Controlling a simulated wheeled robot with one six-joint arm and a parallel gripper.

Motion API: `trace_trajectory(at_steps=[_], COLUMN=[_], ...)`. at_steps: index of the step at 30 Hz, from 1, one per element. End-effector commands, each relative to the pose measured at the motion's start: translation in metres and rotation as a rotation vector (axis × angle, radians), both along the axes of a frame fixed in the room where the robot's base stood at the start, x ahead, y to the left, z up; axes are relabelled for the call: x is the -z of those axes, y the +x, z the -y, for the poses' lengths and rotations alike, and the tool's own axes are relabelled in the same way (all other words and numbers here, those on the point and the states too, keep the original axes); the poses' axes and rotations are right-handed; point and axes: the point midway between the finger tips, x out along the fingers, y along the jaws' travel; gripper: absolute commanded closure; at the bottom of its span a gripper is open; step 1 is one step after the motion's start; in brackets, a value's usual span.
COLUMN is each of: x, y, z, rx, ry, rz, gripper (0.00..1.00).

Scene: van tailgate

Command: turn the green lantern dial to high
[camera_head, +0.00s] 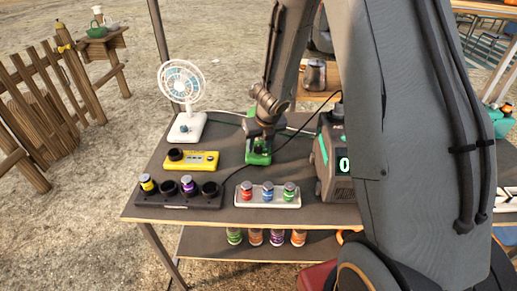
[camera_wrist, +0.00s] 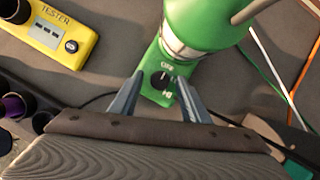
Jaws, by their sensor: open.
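The green lantern (camera_wrist: 205,25) stands on the table, seen from above in the wrist view. Its black dial (camera_wrist: 160,80) sits on the green base, with an "OFF" mark above it and another small mark at its lower right. The dial's exact pointing is too small to tell. My gripper (camera_wrist: 157,82) is open, with one finger on each side of the dial; I cannot tell whether either touches it. In the head view, my gripper (camera_head: 262,135) hangs over the lantern base (camera_head: 258,157) and hides most of the lantern.
A yellow tester (camera_head: 192,160) and white fan (camera_head: 186,100) stand left. A black holder (camera_head: 172,202) and white tray (camera_head: 267,205) with colored jars line the front. A grey box with a display (camera_head: 335,160) stands close right. Cables run behind the lantern.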

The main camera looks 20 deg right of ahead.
Motion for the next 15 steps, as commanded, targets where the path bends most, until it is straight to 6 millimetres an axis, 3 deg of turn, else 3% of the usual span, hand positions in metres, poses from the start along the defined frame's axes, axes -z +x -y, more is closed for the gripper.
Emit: trace_trajectory(at_steps=[9, 15], x=[0.0021, 0.0021], y=[0.0012, 0.0012], z=[-0.0001, 0.0000], rx=[0.000, 0.001], ry=[0.000, 0.000], rz=[0.001, 0.000], gripper=[0.58, 0.91])
